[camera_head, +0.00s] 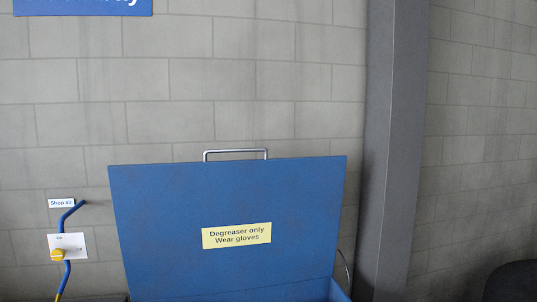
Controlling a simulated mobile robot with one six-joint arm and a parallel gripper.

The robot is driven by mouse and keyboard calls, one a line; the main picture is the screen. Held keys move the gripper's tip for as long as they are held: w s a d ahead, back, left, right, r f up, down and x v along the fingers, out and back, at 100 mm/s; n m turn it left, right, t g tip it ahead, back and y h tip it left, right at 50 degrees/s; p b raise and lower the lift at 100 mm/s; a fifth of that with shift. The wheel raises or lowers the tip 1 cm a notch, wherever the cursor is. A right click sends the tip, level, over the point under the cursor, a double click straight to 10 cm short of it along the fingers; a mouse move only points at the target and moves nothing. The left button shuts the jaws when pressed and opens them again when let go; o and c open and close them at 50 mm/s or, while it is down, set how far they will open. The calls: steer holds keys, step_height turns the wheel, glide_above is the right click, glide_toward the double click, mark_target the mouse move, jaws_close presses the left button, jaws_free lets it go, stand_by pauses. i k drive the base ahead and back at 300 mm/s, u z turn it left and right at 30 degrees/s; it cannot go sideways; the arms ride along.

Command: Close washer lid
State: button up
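The washer lid (190,210) is a blue panel standing raised, nearly upright, in front of the block wall. A yellow label (237,236) on it reads "Degreaser only / Wear gloves". A silver bar handle (235,152) sits on the lid's top edge. A small part of the blue washer body (338,291) shows at the bottom edge, right of the lid's base. The rest of the washer is below the frame. My gripper is not in view.
A grey steel column (389,150) stands right of the lid. A blue air line (68,222) with a yellow valve knob (57,255) and a "Shop air" tag (61,203) is on the left. A dark rounded object (512,282) is at the lower right.

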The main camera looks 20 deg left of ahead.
mark_target(185, 229)
steer(key=u, duration=0.2)
steer(key=i, duration=0.85)
steer(key=z, duration=0.1)
